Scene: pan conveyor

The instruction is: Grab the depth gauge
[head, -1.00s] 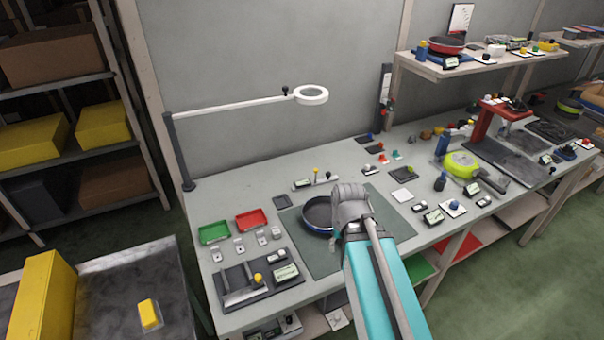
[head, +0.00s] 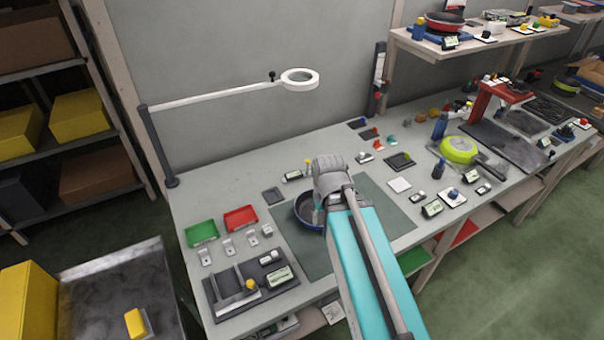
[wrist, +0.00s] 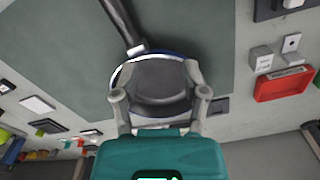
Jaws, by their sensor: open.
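My gripper (head: 318,212) is over the pan area, in front of the gauge. In the wrist view my gripper (wrist: 154,76) is open, with its fingers apart across the view of the pan (wrist: 158,88). I cannot tell whether they touch the pan. Nothing is held.
The blue pan (head: 303,210) sits on a dark green mat (head: 384,210). Green (head: 202,233) and red (head: 240,219) trays stand at left, behind a dark fixture (head: 226,306). A lamp arm (head: 215,94) overhangs the bench. A lime pan (head: 458,150) is at right.

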